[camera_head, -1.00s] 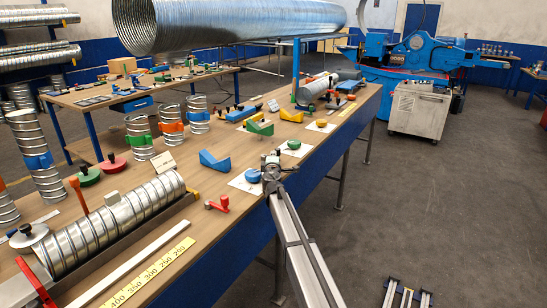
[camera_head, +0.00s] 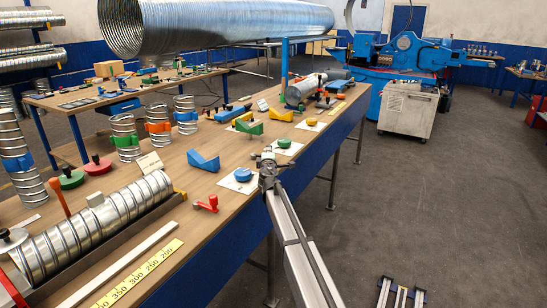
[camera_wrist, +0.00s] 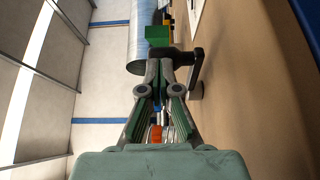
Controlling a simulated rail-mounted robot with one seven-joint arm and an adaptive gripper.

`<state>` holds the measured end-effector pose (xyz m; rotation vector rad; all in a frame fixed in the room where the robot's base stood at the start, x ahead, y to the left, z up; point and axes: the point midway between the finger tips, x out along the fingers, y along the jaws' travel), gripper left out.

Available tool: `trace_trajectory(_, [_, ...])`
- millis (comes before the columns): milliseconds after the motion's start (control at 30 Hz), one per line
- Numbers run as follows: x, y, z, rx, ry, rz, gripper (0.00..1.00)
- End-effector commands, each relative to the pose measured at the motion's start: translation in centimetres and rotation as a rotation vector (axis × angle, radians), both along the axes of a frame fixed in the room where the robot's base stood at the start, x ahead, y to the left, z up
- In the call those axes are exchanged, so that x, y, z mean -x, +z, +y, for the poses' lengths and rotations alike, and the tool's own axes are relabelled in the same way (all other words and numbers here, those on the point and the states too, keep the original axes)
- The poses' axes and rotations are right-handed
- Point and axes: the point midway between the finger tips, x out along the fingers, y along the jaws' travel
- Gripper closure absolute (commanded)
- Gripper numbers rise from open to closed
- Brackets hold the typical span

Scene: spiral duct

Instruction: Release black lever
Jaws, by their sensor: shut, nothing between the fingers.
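My gripper (camera_head: 267,158) is over the right edge of the long wooden bench in the head view. In the wrist view the two fingertips (camera_wrist: 166,60) are together at a black lever (camera_wrist: 185,57). A dark bar (camera_wrist: 196,70) stands beside its right end, over the brown surface. The fingers are shut and hold nothing. The fingertips cover part of the black lever, and I cannot tell whether they touch it. I cannot pick the lever out for certain in the head view.
The bench (camera_head: 215,232) carries a red-handled clamp (camera_head: 206,203), a blue disc (camera_head: 243,174), a green disc (camera_head: 284,142) and a blue V-block (camera_head: 204,162). A large spiral duct (camera_head: 225,25) hangs above. A green block (camera_wrist: 157,34) is close beyond the fingertips. The floor at right is mostly clear.

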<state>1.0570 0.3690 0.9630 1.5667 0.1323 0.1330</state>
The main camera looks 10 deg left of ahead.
Motion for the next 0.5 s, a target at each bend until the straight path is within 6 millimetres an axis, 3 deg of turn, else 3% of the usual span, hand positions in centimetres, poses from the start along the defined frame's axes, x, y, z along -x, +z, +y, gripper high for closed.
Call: trace_trajectory(500, [-4.2, -0.2, -0.9, 0.0, 0.004, -0.001, 1.0])
